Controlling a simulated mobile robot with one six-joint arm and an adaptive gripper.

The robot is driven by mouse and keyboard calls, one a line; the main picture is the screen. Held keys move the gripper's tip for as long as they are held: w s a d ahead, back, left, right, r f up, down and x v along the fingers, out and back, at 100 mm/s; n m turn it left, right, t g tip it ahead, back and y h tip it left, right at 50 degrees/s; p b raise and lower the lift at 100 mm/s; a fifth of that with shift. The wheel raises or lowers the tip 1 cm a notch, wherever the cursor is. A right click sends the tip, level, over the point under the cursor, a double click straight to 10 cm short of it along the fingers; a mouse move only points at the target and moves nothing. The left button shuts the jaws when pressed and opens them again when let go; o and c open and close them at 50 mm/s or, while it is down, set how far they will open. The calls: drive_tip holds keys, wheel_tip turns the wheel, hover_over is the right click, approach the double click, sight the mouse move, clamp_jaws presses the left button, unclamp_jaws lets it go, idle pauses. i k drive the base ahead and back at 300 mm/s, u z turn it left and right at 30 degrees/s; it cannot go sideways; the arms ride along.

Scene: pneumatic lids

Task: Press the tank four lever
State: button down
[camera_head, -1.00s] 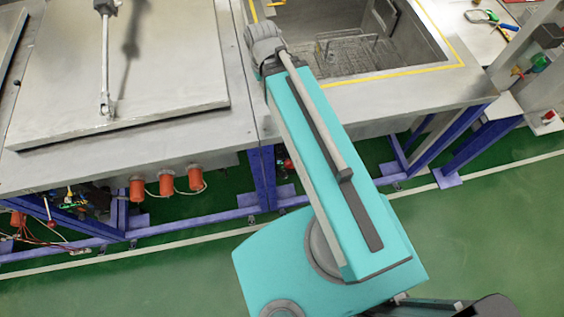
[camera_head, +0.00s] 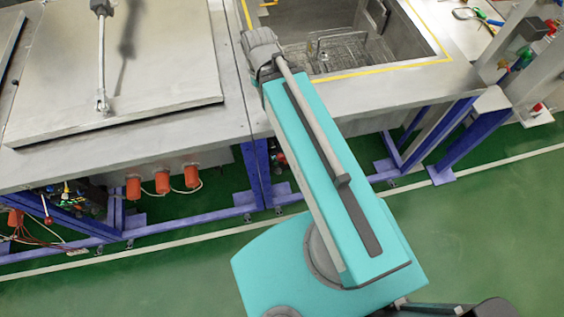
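A small lever with a red knob (camera_head: 47,211) stands low under the left tank, at the left of the picture. Another red-topped part (camera_head: 280,158) shows beside my arm under the bench edge, partly hidden. A red knob (camera_head: 537,107) is at the far right. I cannot tell which of these belongs to tank four. The left tank has a shut metal lid (camera_head: 150,65) with a piston rod (camera_head: 101,65) on it. The right tank (camera_head: 345,50) is open. My teal arm reaches up to the bench, and my gripper is not visible.
Orange cylinders (camera_head: 163,183) hang under the bench front. Coloured tools (camera_head: 480,16) lie on the far right bench.

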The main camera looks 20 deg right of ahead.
sight(281, 157)
drive_tip(key=k, duration=1.9)
drive_tip(key=z, duration=0.8)
drive_tip(key=i, duration=1)
drive_tip(key=u, duration=0.1)
